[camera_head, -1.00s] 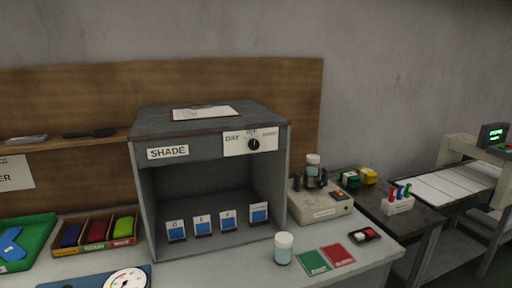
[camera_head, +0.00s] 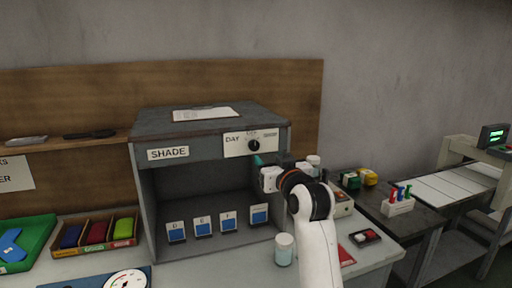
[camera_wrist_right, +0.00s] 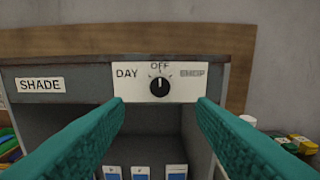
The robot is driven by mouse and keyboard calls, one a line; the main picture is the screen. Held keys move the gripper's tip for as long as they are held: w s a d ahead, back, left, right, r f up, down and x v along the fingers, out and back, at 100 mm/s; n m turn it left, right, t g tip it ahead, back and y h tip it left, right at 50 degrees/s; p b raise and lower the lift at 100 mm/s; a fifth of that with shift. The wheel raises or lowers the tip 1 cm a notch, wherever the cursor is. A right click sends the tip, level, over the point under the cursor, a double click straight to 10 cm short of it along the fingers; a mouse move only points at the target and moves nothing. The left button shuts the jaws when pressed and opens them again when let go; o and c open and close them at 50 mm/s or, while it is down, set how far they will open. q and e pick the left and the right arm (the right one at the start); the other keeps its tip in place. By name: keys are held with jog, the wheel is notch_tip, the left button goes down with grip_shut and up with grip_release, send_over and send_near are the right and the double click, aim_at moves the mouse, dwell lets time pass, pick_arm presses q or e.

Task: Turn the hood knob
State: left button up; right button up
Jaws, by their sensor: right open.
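The hood (camera_head: 210,122) is a grey box with an open front and a SHADE label. Its black round knob (camera_head: 254,145) sits on a white plate (camera_head: 236,146) at the upper right of the front. In the right wrist view the knob (camera_wrist_right: 160,86) has its white mark pointing up at OFF, with DAY to the left and another, blurred label to the right. My right gripper (camera_head: 260,162) is just below and in front of the plate. Its teal fingers (camera_wrist_right: 160,112) are open, apart on either side of the knob and not touching it. My left gripper is not in view.
Several blue-and-white cards (camera_head: 202,226) stand inside the hood. A white-lidded jar (camera_head: 284,249) stands on the table near my right arm. A tray of coloured pads (camera_head: 97,232) is at left.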

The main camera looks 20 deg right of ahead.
aim_at(255, 146)
jog(key=w+p, duration=0.1)
jog(key=w, duration=1)
jog(key=shift+w+a+f+p, duration=0.1)
jog(key=shift+w+a+p, duration=0.1)
jog(key=shift+w+p, duration=0.2)
jog(key=shift+s, duration=0.1)
